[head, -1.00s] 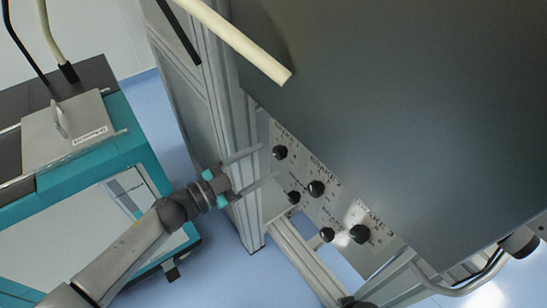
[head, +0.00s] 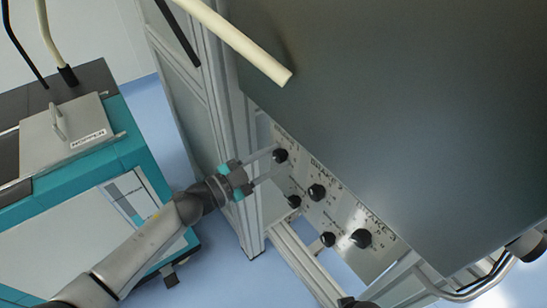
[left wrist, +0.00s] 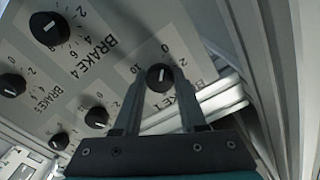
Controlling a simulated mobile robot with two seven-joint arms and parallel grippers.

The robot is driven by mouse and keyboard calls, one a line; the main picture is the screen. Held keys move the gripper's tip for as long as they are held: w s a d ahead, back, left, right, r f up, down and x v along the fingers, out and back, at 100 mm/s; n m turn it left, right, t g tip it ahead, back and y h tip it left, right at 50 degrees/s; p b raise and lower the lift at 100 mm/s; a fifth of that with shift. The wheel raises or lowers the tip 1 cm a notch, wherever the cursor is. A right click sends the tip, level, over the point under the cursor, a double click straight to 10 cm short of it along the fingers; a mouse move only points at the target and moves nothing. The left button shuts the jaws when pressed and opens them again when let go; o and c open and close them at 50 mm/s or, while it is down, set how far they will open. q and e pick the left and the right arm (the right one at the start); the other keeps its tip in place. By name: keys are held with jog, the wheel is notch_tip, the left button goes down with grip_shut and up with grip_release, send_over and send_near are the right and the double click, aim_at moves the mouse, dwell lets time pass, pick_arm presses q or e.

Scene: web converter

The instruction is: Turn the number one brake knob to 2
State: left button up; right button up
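The brake 1 knob (left wrist: 160,77) is black and round with a white line, on a pale panel; the line points roughly upward in the left wrist view. Its label reads BRAKE 1, with small numbers around it. In the head view this knob (head: 280,156) is the uppermost on the panel. My left gripper (left wrist: 158,82) is open, one finger on each side of the knob; I cannot tell whether either touches it. In the head view the left gripper (head: 268,166) reaches the panel from the left. My right gripper is not in view.
Several other black knobs sit on the panel (head: 350,216), including one beside the BRAKE 4 label (left wrist: 48,28). A large dark sheet (head: 400,100) overhangs the panel. A metal frame post (head: 232,140) stands left of it. A teal and white machine (head: 90,180) stands at the left.

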pick_arm(q)
grip_shut()
jog(key=shift+m, duration=1)
jog(key=m, duration=0.4)
jog(key=shift+m, duration=1.3)
jog(key=shift+m+b, duration=0.3)
jog(key=shift+m, duration=0.6)
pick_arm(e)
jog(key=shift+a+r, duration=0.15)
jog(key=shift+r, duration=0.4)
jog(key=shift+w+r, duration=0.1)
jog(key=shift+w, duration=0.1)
